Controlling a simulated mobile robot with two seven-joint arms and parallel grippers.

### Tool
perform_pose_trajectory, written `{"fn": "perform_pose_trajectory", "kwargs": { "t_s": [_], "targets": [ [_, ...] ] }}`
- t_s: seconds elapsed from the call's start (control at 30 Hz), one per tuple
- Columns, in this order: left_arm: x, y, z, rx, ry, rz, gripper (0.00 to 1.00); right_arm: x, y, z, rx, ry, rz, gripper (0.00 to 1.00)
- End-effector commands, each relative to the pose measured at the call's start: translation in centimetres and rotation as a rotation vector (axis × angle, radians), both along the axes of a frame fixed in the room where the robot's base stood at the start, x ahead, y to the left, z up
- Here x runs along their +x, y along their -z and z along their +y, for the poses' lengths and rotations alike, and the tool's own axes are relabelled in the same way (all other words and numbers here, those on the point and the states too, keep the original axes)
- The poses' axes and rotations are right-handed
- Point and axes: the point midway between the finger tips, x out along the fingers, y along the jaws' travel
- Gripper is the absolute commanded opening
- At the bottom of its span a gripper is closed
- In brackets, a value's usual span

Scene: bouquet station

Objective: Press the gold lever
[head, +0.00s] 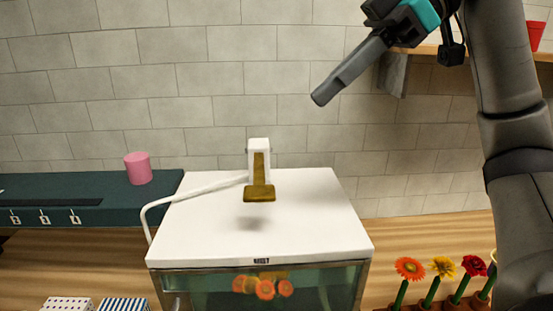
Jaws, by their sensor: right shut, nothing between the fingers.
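The gold lever (259,190) hangs on a small white dispenser head (259,151) above the white top of a box-shaped tank (205,225). Its flat gold end faces me and nothing touches it. My right gripper (320,97) is above and to the right of the lever, clear of it. Its fingers are shut, with nothing between them, and point down and to the left. My left gripper is not in view.
A white tube (195,191) runs left from the lever. A pink cylinder (138,168) stands on a dark teal shelf (90,190). Potted flowers (442,267) stand at lower right, and two patterned boxes (125,304) at lower left. A wall shelf (425,49) is near my right arm.

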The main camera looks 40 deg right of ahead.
Motion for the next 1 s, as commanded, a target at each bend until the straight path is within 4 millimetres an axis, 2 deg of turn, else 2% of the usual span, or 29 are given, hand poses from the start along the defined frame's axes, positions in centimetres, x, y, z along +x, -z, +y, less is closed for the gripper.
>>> {"fn": "perform_pose_trajectory", "kwargs": {
  "t_s": [0.1, 0.2, 0.47, 0.9, 1.0],
  "targets": [
    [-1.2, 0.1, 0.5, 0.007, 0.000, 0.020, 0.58, 0.0, 0.0, 0.0, 0.000, 0.000, 0.000, 0.00],
    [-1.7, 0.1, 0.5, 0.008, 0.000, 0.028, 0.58, 0.0, 0.0, 0.0, 0.000, 0.000, 0.000, 0.00],
    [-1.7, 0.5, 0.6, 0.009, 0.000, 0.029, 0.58, 0.5, 1.0, 0.7, -0.002, -0.001, 0.002, 0.00],
    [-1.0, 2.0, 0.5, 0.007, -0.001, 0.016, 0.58, 3.7, 7.5, 6.2, 0.000, -0.003, 0.003, 0.00],
    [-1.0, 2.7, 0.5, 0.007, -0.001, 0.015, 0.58, 3.7, 8.9, 6.1, -0.001, 0.001, 0.004, 0.00]
  ]
}}
